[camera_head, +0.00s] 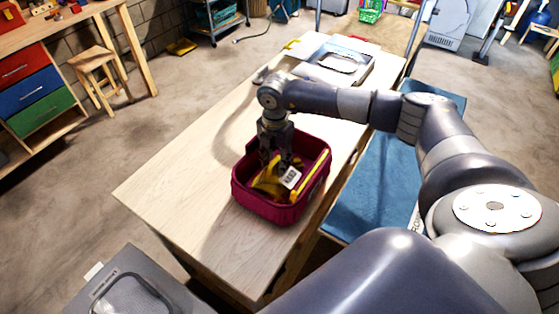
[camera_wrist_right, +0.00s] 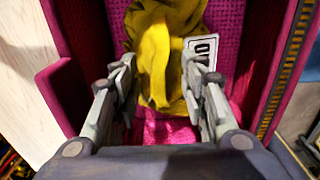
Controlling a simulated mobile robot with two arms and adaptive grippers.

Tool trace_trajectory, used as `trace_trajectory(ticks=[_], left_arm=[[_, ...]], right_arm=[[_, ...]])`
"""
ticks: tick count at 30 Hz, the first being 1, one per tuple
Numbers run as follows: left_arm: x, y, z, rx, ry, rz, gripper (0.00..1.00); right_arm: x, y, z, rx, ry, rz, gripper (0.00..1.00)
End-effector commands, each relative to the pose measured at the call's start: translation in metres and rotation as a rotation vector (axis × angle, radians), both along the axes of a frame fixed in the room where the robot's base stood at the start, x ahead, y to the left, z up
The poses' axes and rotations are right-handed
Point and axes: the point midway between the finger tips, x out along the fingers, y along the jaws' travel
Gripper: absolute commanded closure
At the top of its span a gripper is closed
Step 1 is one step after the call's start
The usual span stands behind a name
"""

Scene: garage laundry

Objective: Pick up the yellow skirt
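The yellow skirt (camera_head: 266,184) lies bunched inside a magenta bin (camera_head: 270,209) on the wooden table. In the right wrist view the skirt (camera_wrist_right: 165,40) rises between the two fingers of my right gripper (camera_wrist_right: 160,68). A white tag with dark print (camera_wrist_right: 203,45) lies beside the right finger. My right gripper (camera_head: 277,163) points down into the bin with its fingers apart, one on each side of the cloth. Firm contact with the cloth does not show. The lower part of the skirt is partly hidden. My left gripper is out of view.
The bin's walls stand close around my right gripper. The pale table (camera_head: 180,180) is bare to the left of the bin. A grey-white tray-like object (camera_head: 345,62) lies at the table's far end. A blue mat (camera_head: 370,195) lies right of the table.

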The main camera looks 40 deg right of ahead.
Motion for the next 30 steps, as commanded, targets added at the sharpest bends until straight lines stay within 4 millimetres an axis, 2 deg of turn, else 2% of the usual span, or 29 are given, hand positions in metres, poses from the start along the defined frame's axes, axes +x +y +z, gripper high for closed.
trace_trajectory(ticks=[2,7,14,22,26,30], left_arm=[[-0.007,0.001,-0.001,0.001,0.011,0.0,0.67],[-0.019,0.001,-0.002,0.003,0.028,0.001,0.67],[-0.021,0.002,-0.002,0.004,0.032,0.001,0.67],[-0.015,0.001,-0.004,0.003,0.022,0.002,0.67],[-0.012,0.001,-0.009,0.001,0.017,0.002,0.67],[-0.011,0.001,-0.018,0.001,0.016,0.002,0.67]], right_arm=[[0.0,0.0,0.0,0.0,0.0,0.0,0.62],[0.0,0.0,0.0,0.0,0.001,0.0,1.0],[0.0,0.0,0.001,0.0,-0.001,0.0,1.0],[0.001,0.0,0.006,0.0,-0.001,0.0,1.0],[0.001,0.0,0.018,0.002,-0.004,0.0,1.0],[0.002,0.0,0.043,0.0,-0.006,0.0,1.0]])
